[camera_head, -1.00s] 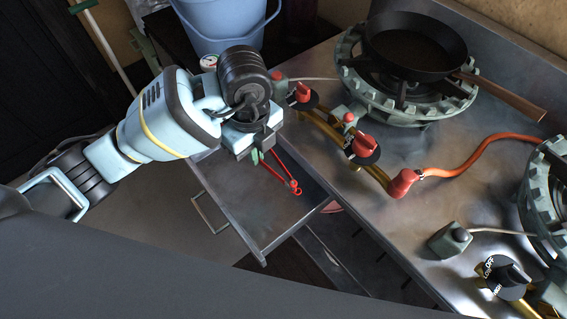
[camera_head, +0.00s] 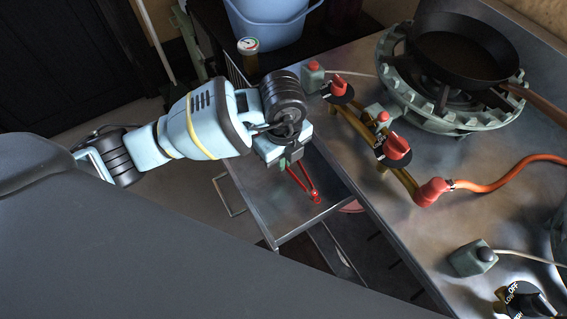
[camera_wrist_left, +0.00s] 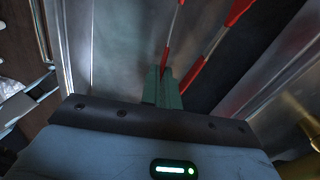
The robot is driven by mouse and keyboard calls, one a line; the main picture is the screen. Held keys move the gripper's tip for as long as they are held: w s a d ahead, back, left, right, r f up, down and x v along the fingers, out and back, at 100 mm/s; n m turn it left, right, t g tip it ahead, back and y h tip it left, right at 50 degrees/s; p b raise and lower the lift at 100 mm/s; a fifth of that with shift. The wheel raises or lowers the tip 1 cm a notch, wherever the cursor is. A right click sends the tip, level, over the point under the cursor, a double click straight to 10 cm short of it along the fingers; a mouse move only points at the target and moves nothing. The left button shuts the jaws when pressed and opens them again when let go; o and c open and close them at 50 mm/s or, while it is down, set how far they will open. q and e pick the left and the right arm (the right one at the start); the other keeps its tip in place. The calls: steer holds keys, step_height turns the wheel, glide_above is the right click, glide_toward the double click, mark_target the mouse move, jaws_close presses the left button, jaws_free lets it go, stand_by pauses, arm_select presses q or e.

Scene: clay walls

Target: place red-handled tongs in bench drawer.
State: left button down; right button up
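The red-handled tongs (camera_head: 303,183) hang from my left gripper (camera_head: 287,161), with their red arms pointing down and to the right in the head view. The tongs are over the open metal bench drawer (camera_head: 280,216); I cannot tell whether they touch its floor. In the left wrist view, the green fingers (camera_wrist_left: 162,88) are close together at the thin red-and-silver arm of the tongs (camera_wrist_left: 205,60), and the other arm runs beside it. The drawer floor (camera_wrist_left: 120,40) lies below. My right gripper is not in view.
The steel bench top (camera_head: 440,215) is right of the drawer, with red knobs (camera_head: 392,150), an orange hose (camera_head: 510,172) and a burner holding a black pan (camera_head: 465,47). A blue bucket (camera_head: 268,22) stands behind. The drawer's handle (camera_head: 228,196) faces left.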

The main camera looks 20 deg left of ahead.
arm_select(q)
step_height(320, 180, down, 3)
steer(key=shift+r, duration=0.2)
steer(key=shift+f, duration=0.1)
steer(key=c, duration=1.6)
jaws_free()
steer(key=shift+c, duration=0.2)
step_height(320, 180, up, 12)
steer(key=p, duration=0.1)
